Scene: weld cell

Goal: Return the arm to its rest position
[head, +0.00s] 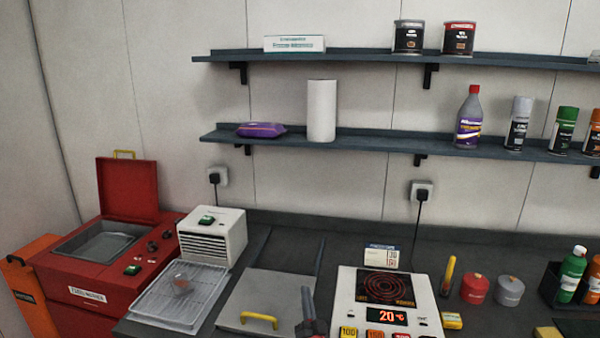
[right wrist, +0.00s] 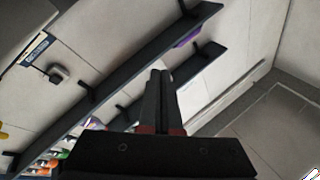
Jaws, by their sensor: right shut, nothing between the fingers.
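My right gripper (head: 308,296) pokes up at the bottom edge of the head view, in front of the bench, between the grey lidded plate and the hot plate. In the right wrist view its two dark fingers (right wrist: 160,78) are together, with nothing between them. It is apart from the wall shelves, which show tilted behind it in that view. Most of the right arm is out of the head view. My left gripper is in neither view.
A hot plate (head: 386,285) reading 20 °C stands on the bench. Left of it are a grey plate with a yellow handle (head: 259,320), a wire tray (head: 180,300) and a red parts washer (head: 128,205). Shelves (head: 340,138) hold bottles and cans. Bench behind the hot plate is partly clear.

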